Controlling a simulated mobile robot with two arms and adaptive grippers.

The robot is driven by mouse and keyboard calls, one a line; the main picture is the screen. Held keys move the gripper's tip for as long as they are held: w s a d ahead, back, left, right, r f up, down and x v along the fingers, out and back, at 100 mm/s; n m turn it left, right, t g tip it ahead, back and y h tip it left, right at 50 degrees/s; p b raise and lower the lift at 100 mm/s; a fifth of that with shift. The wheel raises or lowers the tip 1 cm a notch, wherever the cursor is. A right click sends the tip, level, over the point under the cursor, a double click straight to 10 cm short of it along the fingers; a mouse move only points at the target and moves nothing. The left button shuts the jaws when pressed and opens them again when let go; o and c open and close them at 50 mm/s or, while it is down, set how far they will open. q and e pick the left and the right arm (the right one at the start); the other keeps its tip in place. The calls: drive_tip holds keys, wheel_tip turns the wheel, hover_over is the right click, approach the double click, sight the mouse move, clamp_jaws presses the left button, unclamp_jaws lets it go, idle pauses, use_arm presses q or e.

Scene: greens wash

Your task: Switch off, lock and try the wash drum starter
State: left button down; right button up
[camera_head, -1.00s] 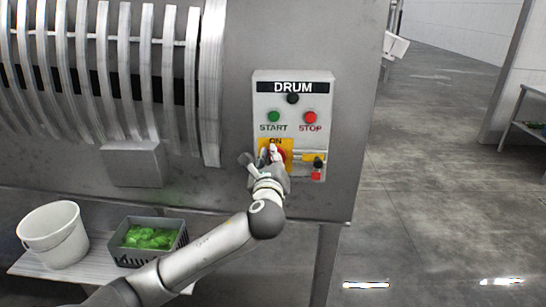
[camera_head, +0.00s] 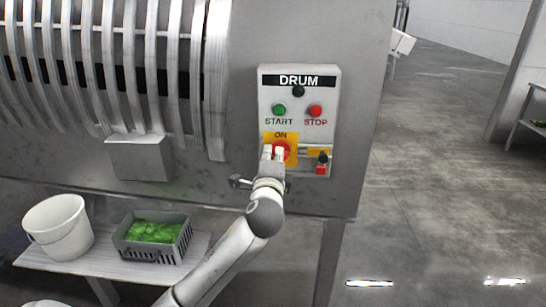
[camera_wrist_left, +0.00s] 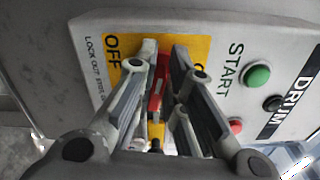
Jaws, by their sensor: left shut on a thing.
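The grey starter panel (camera_head: 297,90) labelled DRUM is on the machine's side. It has a green START button (camera_head: 279,110), a red STOP button (camera_head: 315,111) and a small black round fitting (camera_head: 298,91). Below is a red rotary handle (camera_head: 284,151) on a yellow plate (camera_head: 267,138) marked ON. My left gripper (camera_head: 273,151) is shut on this handle. In the left wrist view, the handle (camera_wrist_left: 156,88) shows between the fingers (camera_wrist_left: 163,58), and OFF is readable beside it. A small red piece (camera_head: 321,169) and a black knob (camera_head: 323,158) are at the panel's lower right. My right gripper is not in view.
A slatted drum (camera_head: 110,60) fills the left. Below it, a white bucket (camera_head: 58,228) and a grey crate (camera_head: 125,243) of greens stand on a low bench (camera_head: 85,262). Clear floor (camera_head: 440,200) lies at the right.

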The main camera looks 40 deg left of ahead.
use_arm(q)
drive_tip(key=shift+f+n, duration=0.25)
drive_tip(key=shift+n, duration=0.75)
drive_tip(key=c, duration=1.5)
unclamp_jaws()
drive_tip(key=v, duration=1.2)
drive_tip(key=shift+f, duration=0.1)
